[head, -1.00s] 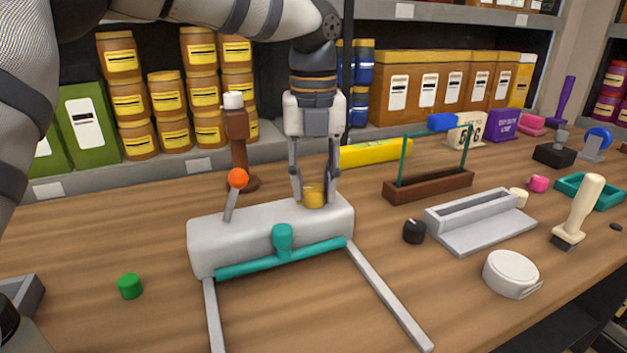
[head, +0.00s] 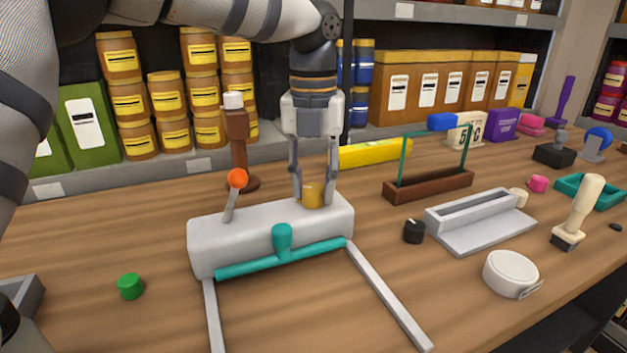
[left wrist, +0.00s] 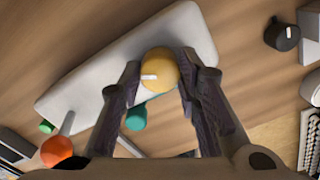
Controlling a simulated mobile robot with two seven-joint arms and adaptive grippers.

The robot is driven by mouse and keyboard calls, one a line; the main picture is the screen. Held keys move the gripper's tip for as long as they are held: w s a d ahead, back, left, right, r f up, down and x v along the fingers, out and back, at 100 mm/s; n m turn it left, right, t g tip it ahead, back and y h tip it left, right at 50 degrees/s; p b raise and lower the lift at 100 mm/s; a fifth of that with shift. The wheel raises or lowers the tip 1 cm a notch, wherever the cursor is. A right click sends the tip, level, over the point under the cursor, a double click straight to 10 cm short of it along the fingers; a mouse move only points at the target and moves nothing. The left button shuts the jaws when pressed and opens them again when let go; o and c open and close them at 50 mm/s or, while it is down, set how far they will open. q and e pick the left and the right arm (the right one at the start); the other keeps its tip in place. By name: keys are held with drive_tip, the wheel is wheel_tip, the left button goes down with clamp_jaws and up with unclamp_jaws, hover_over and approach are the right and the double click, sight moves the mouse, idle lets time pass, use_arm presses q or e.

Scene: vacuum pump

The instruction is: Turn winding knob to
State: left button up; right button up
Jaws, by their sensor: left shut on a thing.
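The winding knob (head: 312,195) is a yellow-brown cylinder on top of the white pump body (head: 225,243), near its right end. It also shows in the left wrist view (left wrist: 159,70) as a round yellow top with a white mark pointing left. My left gripper (head: 314,198) points straight down and is shut on the knob, one finger on each side. In the left wrist view its fingers (left wrist: 160,75) flank the knob. The pump also has an orange-tipped lever (head: 237,179) and a teal handle bar (head: 282,256). My right gripper is not in view.
A brown post with a white top (head: 236,140) stands behind the pump. A black knob (head: 414,231) and a grey tray-like device (head: 480,222) lie to the right. A green cylinder (head: 130,286) is at the left. Shelves with jars and boxes line the back.

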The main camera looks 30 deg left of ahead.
sight(314, 187)
use_arm(q)
drive_tip(key=o, duration=1.1)
drive_tip(key=shift+o, duration=0.2)
wheel_tip(314, 187, up, 12)
